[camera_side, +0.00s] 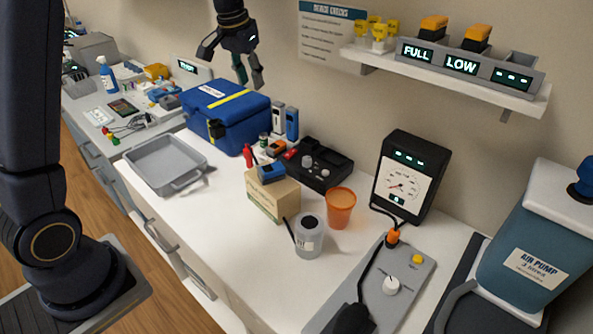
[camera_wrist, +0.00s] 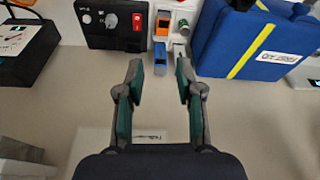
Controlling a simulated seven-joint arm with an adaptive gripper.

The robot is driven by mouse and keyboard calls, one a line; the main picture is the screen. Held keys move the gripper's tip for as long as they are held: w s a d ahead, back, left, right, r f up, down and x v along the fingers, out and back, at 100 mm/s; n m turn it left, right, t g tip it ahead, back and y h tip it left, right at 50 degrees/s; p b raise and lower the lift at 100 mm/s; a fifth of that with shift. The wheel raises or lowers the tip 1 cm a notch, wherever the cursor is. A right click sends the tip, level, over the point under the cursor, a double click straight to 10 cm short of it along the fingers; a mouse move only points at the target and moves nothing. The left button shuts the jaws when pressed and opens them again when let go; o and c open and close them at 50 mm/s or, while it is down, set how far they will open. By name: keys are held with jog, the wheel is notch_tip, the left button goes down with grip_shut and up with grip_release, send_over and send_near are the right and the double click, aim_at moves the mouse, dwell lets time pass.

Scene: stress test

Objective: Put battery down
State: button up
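Two orange-and-black batteries sit in a grey dock on the wall shelf in the side view, one (camera_side: 433,27) above the FULL label and one (camera_side: 477,39) above the LOW label. The dock's right slot (camera_side: 521,62) looks empty. My gripper (camera_side: 231,70) hangs high in the side view, above and behind the blue case, well left of the batteries. In the wrist view my gripper (camera_wrist: 159,70) has its two green-padded fingers apart, with nothing held between them. No battery is clearly identifiable in the wrist view.
A blue case (camera_side: 227,112), grey tray (camera_side: 166,165), cardboard box (camera_side: 272,197), orange cup (camera_side: 340,208), black gauge (camera_side: 409,180) and air pump (camera_side: 540,250) stand on the white counter. Yellow items (camera_side: 377,34) stand left on the shelf (camera_side: 520,98). Bare counter (camera_side: 225,215) lies right of the tray.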

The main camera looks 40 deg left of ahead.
jog(key=s+d+r+t, duration=0.1)
jog(key=s+d+r, duration=0.4)
jog(key=s, duration=0.5)
jog(key=s+d+f+m+t, duration=0.1)
jog(key=s+d+f, duration=0.1)
jog(key=s, duration=0.6)
jog(key=s+d+f, duration=0.2)
jog(key=s+d, duration=0.1)
jog(key=s, duration=0.6)
jog(key=shift+m+t, duration=0.4)
